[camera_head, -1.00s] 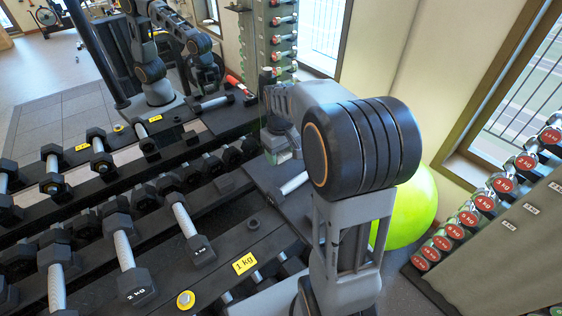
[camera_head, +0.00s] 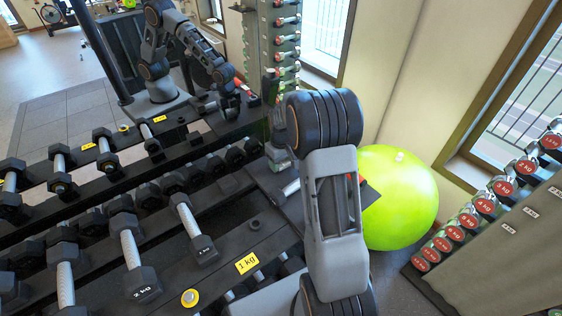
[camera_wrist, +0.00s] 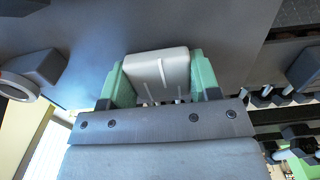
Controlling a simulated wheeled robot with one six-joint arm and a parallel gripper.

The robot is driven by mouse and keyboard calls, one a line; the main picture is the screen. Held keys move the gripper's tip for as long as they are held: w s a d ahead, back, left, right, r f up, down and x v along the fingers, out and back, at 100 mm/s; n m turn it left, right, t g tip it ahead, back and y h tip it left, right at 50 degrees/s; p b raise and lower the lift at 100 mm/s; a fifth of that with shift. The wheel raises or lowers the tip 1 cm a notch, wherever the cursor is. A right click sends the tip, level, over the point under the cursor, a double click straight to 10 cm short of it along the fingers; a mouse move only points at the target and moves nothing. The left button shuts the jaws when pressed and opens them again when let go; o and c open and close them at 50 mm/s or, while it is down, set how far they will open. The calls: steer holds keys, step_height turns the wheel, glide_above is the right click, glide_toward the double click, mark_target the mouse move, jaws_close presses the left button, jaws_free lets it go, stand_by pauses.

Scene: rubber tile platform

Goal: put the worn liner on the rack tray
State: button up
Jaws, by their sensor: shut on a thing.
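My gripper (camera_head: 279,160) is above the dark flat tray (camera_head: 262,178) at the rack's right end, mostly hidden behind my arm in the head view. In the wrist view my gripper (camera_wrist: 157,78) has green fingers on both sides of a pale grey, rounded block (camera_wrist: 157,66), and is shut on it. I cannot tell for sure that this block is the worn liner. The tray's dark surface (camera_wrist: 215,35) fills much of the wrist view beyond the block. I cannot tell whether the block touches it. A small black round piece (camera_head: 254,224) sits on the lower rack rail.
Dumbbells (camera_head: 190,228) line the rack to the left. A green ball (camera_head: 400,205) is to the right. Another dumbbell rack (camera_head: 490,215) stands at the far right.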

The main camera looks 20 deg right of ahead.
steer(key=shift+f, duration=0.3)
steer(key=o, duration=1.3)
steer(key=shift+r, duration=0.1)
